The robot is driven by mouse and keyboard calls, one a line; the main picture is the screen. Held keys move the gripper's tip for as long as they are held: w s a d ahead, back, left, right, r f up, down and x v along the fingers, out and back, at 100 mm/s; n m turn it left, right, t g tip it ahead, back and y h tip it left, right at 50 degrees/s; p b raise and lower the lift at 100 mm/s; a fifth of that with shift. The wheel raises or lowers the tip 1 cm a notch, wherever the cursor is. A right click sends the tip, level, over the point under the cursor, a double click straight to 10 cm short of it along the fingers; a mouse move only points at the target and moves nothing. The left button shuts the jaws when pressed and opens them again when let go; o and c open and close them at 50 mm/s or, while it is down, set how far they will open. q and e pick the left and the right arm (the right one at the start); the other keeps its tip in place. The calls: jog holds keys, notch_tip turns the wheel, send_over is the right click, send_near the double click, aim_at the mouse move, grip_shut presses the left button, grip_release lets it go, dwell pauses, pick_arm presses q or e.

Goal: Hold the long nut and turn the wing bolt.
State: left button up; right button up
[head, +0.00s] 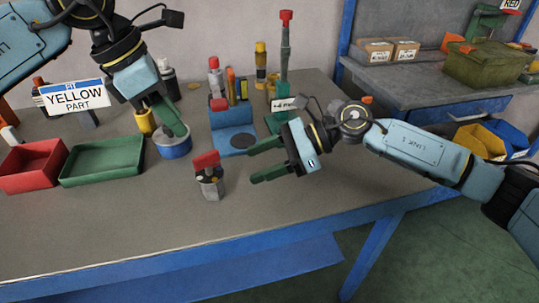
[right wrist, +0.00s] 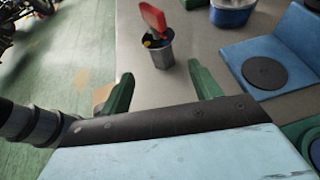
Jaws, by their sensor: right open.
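The long nut (head: 211,186) is a grey metal body standing upright on the table, left of the right gripper. The red wing bolt (head: 206,161) sits at its top. The right wrist view also shows the nut (right wrist: 158,52) and the red wing (right wrist: 153,17), ahead of the fingers and apart from them. My right gripper (head: 252,166) is open and empty, its green fingers pointing left toward the nut. My left gripper (head: 174,126) points down at a blue round tub (head: 174,148); its fingers overlap, so its opening is unclear.
A red bin (head: 30,166) and a green tray (head: 103,162) lie at left. A blue fixture (head: 233,133) stands behind the nut, with several bottles and a red-topped post (head: 285,60) further back. The table front around the nut is clear.

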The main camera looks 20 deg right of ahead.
aim_at(205, 155)
jog(key=x, duration=1.2)
jog(key=shift+c, duration=0.3)
jog(key=c, duration=1.2)
pick_arm(q)
jog(key=d+y, duration=0.1)
jog(key=d+r+n+y, duration=0.1)
jog(key=d+r+y, duration=0.1)
jog(key=shift+w+d+n+g, duration=0.3)
jog(key=shift+d+n, duration=0.05)
jog(key=shift+n, duration=0.05)
jog(key=shift+c, duration=0.3)
pick_arm(e)
jog(key=shift+d, duration=0.1)
pick_arm(q)
jog(key=shift+y, duration=0.5)
notch_tip(205, 155, down, 11)
jog(key=shift+d+f, duration=0.15)
jog(key=shift+f, duration=0.05)
